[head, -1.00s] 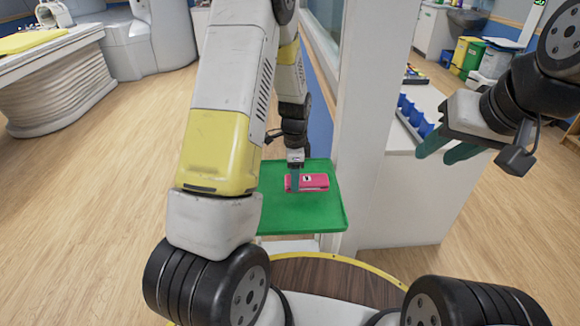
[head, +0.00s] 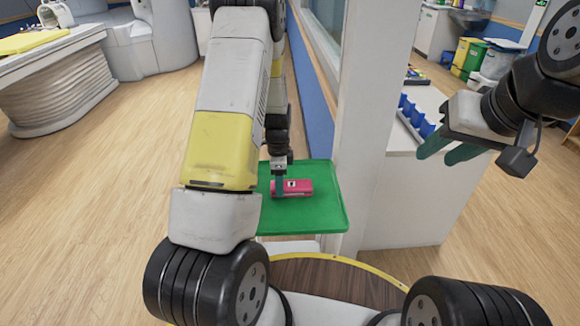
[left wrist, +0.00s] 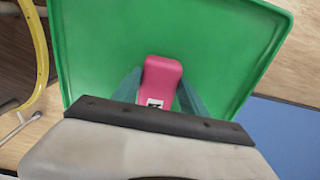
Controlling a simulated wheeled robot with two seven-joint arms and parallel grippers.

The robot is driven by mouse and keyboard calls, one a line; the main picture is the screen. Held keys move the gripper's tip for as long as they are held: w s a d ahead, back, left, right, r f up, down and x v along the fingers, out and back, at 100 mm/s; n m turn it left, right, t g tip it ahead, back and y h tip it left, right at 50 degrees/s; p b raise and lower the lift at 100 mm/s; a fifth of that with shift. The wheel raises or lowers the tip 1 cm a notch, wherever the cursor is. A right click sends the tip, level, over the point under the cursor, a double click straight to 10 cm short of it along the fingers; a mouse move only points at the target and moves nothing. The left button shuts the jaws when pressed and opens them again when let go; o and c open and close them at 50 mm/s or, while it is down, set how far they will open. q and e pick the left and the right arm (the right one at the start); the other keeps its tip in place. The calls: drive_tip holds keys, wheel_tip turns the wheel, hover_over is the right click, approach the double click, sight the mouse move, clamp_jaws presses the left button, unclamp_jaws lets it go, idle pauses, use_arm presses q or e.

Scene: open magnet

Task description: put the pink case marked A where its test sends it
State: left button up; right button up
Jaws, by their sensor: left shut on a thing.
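The pink case (head: 300,187) is over the green tray (head: 298,221), with a small white label bearing a black mark that I cannot read clearly. My left gripper (head: 279,183) is shut on the pink case near its left end in the head view. In the left wrist view, the case (left wrist: 162,75) sits between the two teal fingers of the gripper (left wrist: 160,88), its far end sticking out beyond them. I cannot tell whether the case touches the tray or hangs just above it. My right gripper (head: 447,153) is open and empty, at the right.
A white post (head: 365,120) stands just right of the tray. Behind it is a counter with a blue rack (head: 414,118). Yellow and green bins (head: 471,58) stand at the far right. A scanner bed (head: 55,75) is at the far left; open wooden floor lies between.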

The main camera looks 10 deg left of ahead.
use_arm(q)
drive_tip(key=o, duration=1.4)
drive_tip(key=shift+f, duration=0.1)
drive_tip(key=s+d+r+n+t+h, duration=0.1)
drive_tip(key=s+r+n, duration=0.1)
drive_tip(key=r, duration=0.9)
drive_tip(key=s+d+r+n+t, duration=0.1)
drive_tip(key=s+r+n, duration=0.1)
drive_tip(key=r, duration=0.9)
drive_tip(key=s+d+r+n+t, duration=0.1)
drive_tip(key=s+r+n, duration=0.2)
drive_tip(key=s, duration=0.3)
drive_tip(key=s+d+r+n+t, duration=0.1)
drive_tip(key=s+r+n, duration=0.2)
drive_tip(key=s+r, duration=0.2)
drive_tip(key=s+d+r+n+t+h, duration=0.1)
drive_tip(key=s+r+n, duration=0.3)
drive_tip(key=s, duration=0.4)
drive_tip(key=shift+s+d+r+t, duration=0.3)
drive_tip(key=shift+d+t, duration=0.2)
drive_tip(key=shift+t, duration=0.1)
